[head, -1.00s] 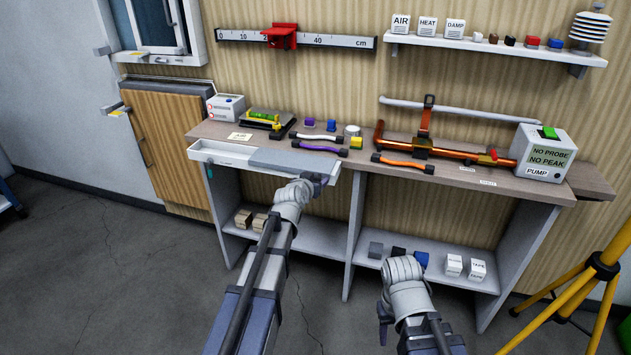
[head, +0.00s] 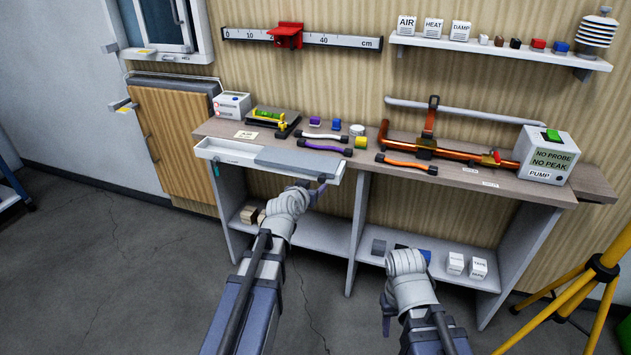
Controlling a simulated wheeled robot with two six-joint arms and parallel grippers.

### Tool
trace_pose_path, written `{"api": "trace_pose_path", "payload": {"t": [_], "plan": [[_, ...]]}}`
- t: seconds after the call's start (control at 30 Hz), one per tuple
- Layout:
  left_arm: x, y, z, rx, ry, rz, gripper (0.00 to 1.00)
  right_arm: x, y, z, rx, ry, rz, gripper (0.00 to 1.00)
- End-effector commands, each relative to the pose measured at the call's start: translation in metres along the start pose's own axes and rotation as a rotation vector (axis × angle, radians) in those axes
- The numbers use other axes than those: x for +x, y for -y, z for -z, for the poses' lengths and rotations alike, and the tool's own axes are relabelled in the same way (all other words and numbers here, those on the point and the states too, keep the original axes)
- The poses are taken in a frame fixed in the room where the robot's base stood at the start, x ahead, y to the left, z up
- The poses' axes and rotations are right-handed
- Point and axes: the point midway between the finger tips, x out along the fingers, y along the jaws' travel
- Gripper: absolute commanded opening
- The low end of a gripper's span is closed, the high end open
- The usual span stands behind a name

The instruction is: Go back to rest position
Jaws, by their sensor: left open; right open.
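My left gripper (head: 311,190) is in front of the bench, just below the right end of the open white drawer (head: 215,153). Its jaws are open, and I see nothing held in them. I cannot tell whether it touches the drawer. My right gripper (head: 387,312) is low in front of the lower right shelf, pointing down. It is open and empty, partly hidden behind its own wrist.
The bench (head: 468,175) holds several cables, a copper pipe (head: 455,153) and a pump box (head: 543,155). Small blocks sit on the lower shelf (head: 330,238). A yellow tripod (head: 585,285) stands at the right. The floor at the left is clear.

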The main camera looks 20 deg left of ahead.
Motion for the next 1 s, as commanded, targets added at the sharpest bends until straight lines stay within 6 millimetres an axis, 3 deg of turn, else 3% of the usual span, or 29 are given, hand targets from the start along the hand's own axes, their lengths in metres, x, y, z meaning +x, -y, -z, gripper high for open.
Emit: {"api": "trace_pose_path", "payload": {"t": [0.33, 0.47, 0.57, 0.73, 0.83, 1.0], "plan": [[0.001, 0.000, -0.001, 0.000, 0.001, -0.001, 0.63, 0.001, 0.000, 0.000, 0.000, 0.000, 0.000, 0.50], [-0.001, -0.019, -0.013, 0.011, 0.052, -0.035, 0.63, 0.001, 0.000, 0.000, 0.000, 0.000, 0.000, 0.50], [-0.010, -0.059, -0.042, 0.037, 0.176, -0.105, 0.63, 0.001, 0.000, 0.000, 0.000, 0.000, 0.000, 0.50], [-0.055, -0.137, -0.121, 0.117, 0.526, -0.216, 0.63, 0.001, 0.000, 0.000, 0.000, 0.000, 0.000, 0.50], [-0.092, -0.163, -0.162, 0.171, 0.726, -0.227, 0.63, 0.001, 0.000, 0.000, 0.000, 0.000, 0.000, 0.50], [-0.149, -0.180, -0.205, 0.249, 0.984, -0.186, 0.63, 0.001, 0.000, 0.000, 0.000, 0.000, 0.000, 0.50]]}}
